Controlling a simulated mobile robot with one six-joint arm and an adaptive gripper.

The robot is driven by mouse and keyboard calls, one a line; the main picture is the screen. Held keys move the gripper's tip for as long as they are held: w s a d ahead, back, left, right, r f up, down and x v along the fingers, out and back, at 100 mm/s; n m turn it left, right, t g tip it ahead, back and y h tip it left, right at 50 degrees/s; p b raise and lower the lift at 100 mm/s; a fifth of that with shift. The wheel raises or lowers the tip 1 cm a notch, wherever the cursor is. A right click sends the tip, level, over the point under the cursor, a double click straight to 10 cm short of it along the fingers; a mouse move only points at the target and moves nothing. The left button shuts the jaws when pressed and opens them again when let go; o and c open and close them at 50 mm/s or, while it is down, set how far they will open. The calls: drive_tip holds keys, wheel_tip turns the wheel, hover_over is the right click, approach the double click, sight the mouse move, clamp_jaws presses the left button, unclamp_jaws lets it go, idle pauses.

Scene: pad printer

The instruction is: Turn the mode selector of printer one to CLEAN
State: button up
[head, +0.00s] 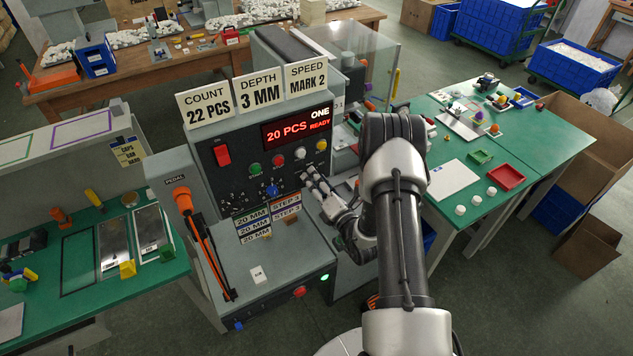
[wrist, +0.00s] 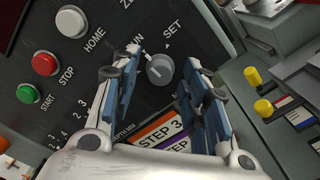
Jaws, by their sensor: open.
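Printer one (head: 250,225) is the grey machine marked ONE; its red display reads "20 PCS READY". A round grey selector knob (wrist: 160,70) sits on its dark front panel, with SET printed beside it and a partly covered label ending in "UN". No CLEAN label is visible in the wrist view. My gripper (wrist: 167,72) is open, its two blue-padded fingers on either side of the knob, with gaps between pads and knob. In the head view my gripper (head: 308,178) is at the panel's lower right and covers the knob.
The panel also carries a white HOME button (wrist: 71,21), a red STOP button (wrist: 44,63), a green START button (wrist: 29,94) and a blue knob (head: 272,191). Step cards (head: 286,206) stand below. An orange lever (head: 205,245) is at the left, a green table (head: 455,150) at the right.

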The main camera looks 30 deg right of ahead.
drive_tip(key=shift+c, duration=0.2)
clamp_jaws()
drive_tip(key=shift+n+b, duration=0.3)
drive_tip(key=n+b, duration=0.6)
drive_tip(key=n, duration=0.5)
idle(0.4)
drive_tip(key=shift+n+b, duration=0.3)
drive_tip(key=shift+o, duration=0.2)
unclamp_jaws()
